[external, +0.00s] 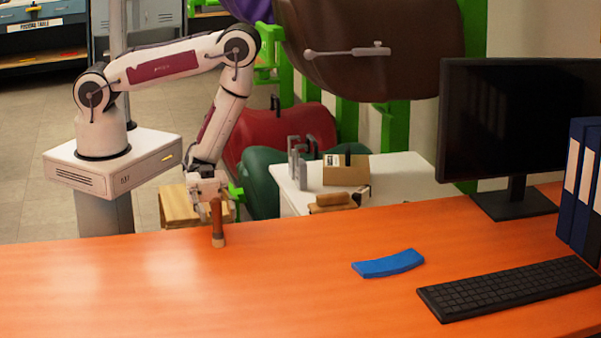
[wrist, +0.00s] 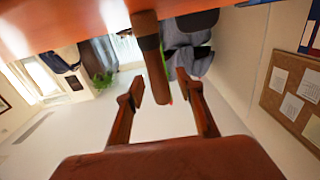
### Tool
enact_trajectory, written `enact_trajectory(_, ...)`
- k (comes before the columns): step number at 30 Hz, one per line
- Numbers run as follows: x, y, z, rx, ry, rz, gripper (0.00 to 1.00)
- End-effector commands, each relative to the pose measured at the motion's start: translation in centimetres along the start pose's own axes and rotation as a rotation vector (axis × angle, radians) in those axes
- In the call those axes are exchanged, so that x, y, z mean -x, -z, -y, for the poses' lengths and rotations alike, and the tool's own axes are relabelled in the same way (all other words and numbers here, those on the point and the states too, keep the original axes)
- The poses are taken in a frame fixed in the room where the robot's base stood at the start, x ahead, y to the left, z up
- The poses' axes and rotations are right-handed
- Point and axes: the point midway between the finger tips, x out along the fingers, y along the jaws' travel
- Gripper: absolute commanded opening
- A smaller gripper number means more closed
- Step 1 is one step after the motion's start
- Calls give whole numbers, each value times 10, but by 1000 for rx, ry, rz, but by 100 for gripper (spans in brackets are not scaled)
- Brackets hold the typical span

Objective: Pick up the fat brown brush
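The fat brown brush (external: 217,224) stands upright on the orange table, near its far edge, with its handle up and a darker band near its base. In the wrist view, which is upside down, the brush (wrist: 154,62) comes down from the table at the top. My gripper (external: 209,196) is at the height of the handle, just behind it in the external view. In the wrist view my gripper (wrist: 161,85) is open, with one finger on each side of the handle's end. Gaps show on both sides, and I cannot tell how deep the handle sits between the fingers.
A blue curved piece (external: 388,263) lies on the orange table (external: 120,290), right of the brush. A black keyboard (external: 508,288), a monitor (external: 520,130) and blue binders (external: 583,185) are farther right. A white cabinet (external: 400,172) with tools stands behind. The table's left part is clear.

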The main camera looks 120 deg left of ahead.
Motion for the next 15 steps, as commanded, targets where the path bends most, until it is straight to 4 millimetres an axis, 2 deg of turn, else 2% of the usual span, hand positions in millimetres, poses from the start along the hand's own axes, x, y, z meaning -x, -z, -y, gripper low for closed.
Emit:
enact_trajectory(3,0,0,0,0,0,0,37)
enact_trajectory(7,0,0,0,0,0,0,3)
enact_trajectory(8,0,0,0,0,0,0,0)
enact_trajectory(15,0,0,0,0,0,0,0)
